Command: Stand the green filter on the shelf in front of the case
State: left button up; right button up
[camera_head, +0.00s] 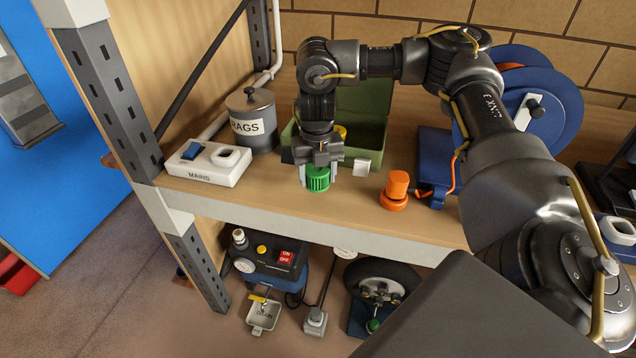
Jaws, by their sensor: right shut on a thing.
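The green filter (317,179) is a small ribbed green cylinder, upright between the fingers of my right gripper (318,174). The gripper points down and is shut on it. The filter is at the shelf (240,207) near its front edge, in front of the case (372,137). I cannot tell whether its base touches the shelf. The case is an olive green box with its lid up, partly hidden behind my right arm and gripper. A yellow item (340,131) shows inside it. My left gripper is not in view.
A grey RAGS can (249,122) and a white MAINS switch box (207,163) stand to the left. A blue reel (540,100) is behind my arm. Below are a compressor (270,262) and a wheel (382,285).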

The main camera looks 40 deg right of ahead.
aim_at(317, 195)
jog(key=shift+w+d+f, duration=0.2)
jog(key=shift+f, duration=0.2)
jog(key=shift+w+d+f, duration=0.15)
jog(key=shift+w+f, duration=0.05)
jog(key=shift+f, duration=1.65)
jog(key=shift+f, duration=0.1)
jog(key=o, duration=1.7)
notch_tip(317, 195, up, 12)
jog(key=shift+r+p, duration=0.2)
jog(key=shift+p, duration=0.1)
